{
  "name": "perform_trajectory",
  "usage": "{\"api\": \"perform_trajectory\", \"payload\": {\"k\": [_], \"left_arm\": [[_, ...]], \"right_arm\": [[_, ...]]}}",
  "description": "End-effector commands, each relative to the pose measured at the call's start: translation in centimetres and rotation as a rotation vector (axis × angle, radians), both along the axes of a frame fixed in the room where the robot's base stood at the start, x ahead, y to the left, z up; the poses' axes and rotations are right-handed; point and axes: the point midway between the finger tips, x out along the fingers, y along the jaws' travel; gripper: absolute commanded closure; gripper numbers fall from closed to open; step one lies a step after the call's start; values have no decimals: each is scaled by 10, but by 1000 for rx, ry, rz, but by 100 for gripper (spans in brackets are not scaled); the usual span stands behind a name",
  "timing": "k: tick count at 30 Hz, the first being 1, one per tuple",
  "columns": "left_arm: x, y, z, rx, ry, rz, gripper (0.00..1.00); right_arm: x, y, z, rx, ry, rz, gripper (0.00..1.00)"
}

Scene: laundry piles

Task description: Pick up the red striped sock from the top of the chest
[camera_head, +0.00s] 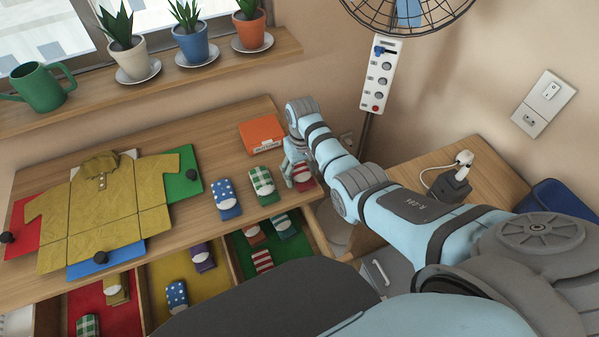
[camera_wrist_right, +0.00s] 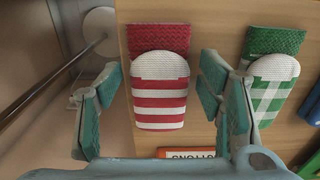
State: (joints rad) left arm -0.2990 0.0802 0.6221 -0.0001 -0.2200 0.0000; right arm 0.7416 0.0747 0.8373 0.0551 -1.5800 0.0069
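The red striped sock (camera_head: 304,183) lies on the top of the chest (camera_head: 215,160), near its right end, partly hidden by my right gripper (camera_head: 294,164) in the head view. In the right wrist view the sock (camera_wrist_right: 159,103) has a red cuff, a white patch and red and white stripes. My right gripper (camera_wrist_right: 162,82) is open there, with one finger on either side of the sock and a visible gap on both sides. The fingers do not appear to touch it. My left gripper is not in view.
A green checked sock (camera_head: 262,181) and a blue dotted sock (camera_head: 226,194) lie left of it. An orange box (camera_head: 262,133) stands behind. A yellow shirt (camera_head: 105,210) covers a folding board. Open drawers hold several socks, including another red striped one (camera_head: 262,260). A fan pole (camera_head: 366,135) stands right.

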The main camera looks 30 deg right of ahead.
Motion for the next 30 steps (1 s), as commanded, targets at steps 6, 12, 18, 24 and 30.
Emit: {"api": "perform_trajectory", "payload": {"k": [6, 12, 18, 24, 30], "left_arm": [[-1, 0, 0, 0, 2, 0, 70], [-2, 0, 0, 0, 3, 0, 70], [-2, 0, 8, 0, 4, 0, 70], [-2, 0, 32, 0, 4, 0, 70], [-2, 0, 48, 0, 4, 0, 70]], "right_arm": [[0, 0, 0, 0, 0, 0, 69], [0, 0, 0, 0, 0, 0, 69], [0, 0, 16, 0, -1, 0, 69], [1, 0, 78, 0, -6, 0, 69], [1, -1, 155, 0, -6, 0, 69]]}}
